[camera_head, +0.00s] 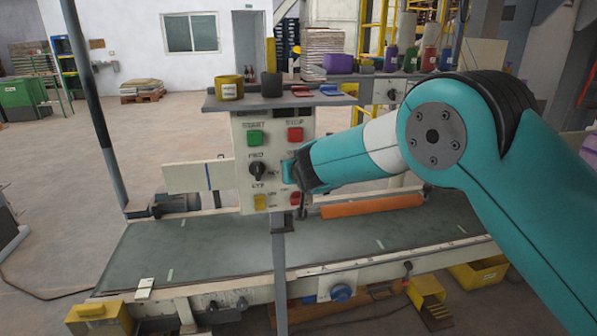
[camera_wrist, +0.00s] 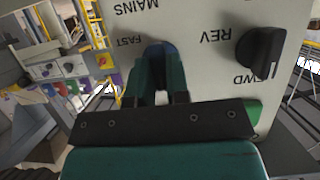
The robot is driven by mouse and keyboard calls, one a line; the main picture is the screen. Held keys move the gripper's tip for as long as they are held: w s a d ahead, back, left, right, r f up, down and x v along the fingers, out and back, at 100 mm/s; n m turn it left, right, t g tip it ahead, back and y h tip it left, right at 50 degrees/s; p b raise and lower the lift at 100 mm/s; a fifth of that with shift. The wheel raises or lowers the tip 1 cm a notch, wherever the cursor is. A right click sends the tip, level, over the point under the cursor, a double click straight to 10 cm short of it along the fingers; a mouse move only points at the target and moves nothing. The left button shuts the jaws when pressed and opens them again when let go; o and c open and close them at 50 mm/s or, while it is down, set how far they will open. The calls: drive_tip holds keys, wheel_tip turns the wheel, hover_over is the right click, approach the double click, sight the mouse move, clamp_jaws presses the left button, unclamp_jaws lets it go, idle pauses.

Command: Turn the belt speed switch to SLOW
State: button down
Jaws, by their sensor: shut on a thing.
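The control panel (camera_head: 242,190) is a pale box with buttons and switches. My gripper (camera_head: 292,170) is at its right side, in front of the panel face. In the wrist view the panel appears upside down, and my gripper's teal fingers (camera_wrist: 159,65) are shut on the belt speed switch (camera_wrist: 166,46), a dark blue knob mostly hidden between them. The FAST label (camera_wrist: 130,41) shows beside the fingers. Any SLOW label is hidden, and I cannot tell where the knob points.
A black FWD/REV knob (camera_wrist: 262,50) sits beside my fingers; it also shows in the head view (camera_head: 256,171). Green (camera_head: 254,137) and red (camera_head: 295,134) buttons are above. A shelf (camera_head: 280,101) with cups tops the panel. A conveyor belt (camera_head: 190,250) runs below.

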idle(0.3)
drive_tip(key=c, duration=1.1)
unclamp_jaws()
drive_tip(key=b+v, duration=0.3)
drive_tip(key=v, duration=1.4)
drive_tip(key=shift+s+b, duration=0.15)
drive_tip(key=shift+b, duration=0.25)
drive_tip(key=shift+r, duration=0.1)
drive_tip(key=s+d+g+p, duration=0.2)
drive_tip(key=s+d+g, duration=0.3)
drive_tip(key=s+d, duration=0.25)
drive_tip(key=s+d+n+g, duration=0.2)
drive_tip(key=s+d+g, duration=0.2)
drive_tip(key=s, duration=0.7)
drive_tip(key=s+d+n+g+p, duration=0.1)
drive_tip(key=s+d+g, duration=0.3)
drive_tip(key=s, duration=0.8)
drive_tip(key=shift+f+n, duration=0.25)
drive_tip(key=shift+n, duration=0.25)
